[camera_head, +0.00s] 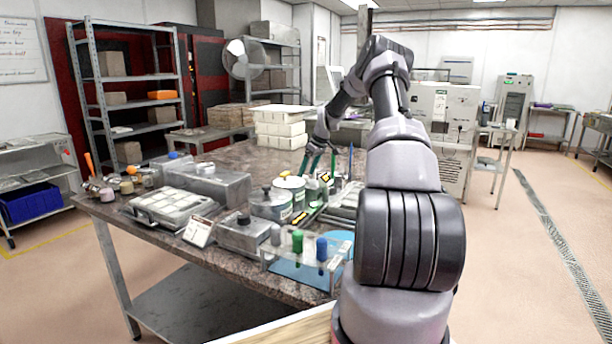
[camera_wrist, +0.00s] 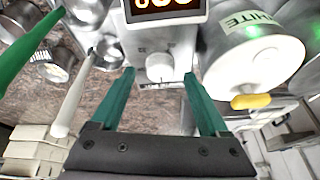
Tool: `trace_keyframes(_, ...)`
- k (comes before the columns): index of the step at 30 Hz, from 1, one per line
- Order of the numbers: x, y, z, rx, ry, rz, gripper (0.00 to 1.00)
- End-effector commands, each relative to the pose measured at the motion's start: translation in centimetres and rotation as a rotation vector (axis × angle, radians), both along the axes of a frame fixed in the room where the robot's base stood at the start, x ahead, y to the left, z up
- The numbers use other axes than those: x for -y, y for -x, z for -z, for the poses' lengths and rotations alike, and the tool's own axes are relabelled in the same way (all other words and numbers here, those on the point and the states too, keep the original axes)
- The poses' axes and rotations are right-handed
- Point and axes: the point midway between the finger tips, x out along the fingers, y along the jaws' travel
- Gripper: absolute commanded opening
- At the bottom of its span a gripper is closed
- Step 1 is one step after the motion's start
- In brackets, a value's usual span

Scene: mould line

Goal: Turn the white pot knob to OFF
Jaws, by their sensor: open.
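In the wrist view a round white knob (camera_wrist: 160,67) sits on the pale front panel (camera_wrist: 178,40) of a unit with a lit orange display (camera_wrist: 165,8). The small marks around the knob are too blurred to read. A pot labelled WHITE (camera_wrist: 262,66), with a yellow piece at its rim, is right of the panel. My gripper (camera_wrist: 159,75) is open, its teal fingers apart on either side of the knob; contact cannot be told. In the head view my gripper (camera_head: 317,172) is over the far part of the bench among the pots; the knob cannot be made out there.
Metal cups (camera_wrist: 107,50) and a pale handle (camera_wrist: 72,105) lie close left of my fingers. The crowded bench (camera_head: 115,212) holds tins, a rack with coloured handles (camera_head: 303,270), and a metal box (camera_head: 208,184). White blocks (camera_head: 280,130) are stacked behind.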

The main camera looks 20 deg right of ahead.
Motion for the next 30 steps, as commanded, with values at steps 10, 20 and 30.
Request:
trace_keyframes(10, 1.6, 2.1, -6.4, 0.002, 0.002, -0.001, 0.78)
trace_keyframes(20, 1.9, 2.8, -8.0, 0.000, 0.000, -0.001, 0.78)
trace_keyframes(30, 1.9, 2.7, -8.0, 0.000, 0.000, -0.001, 0.78)
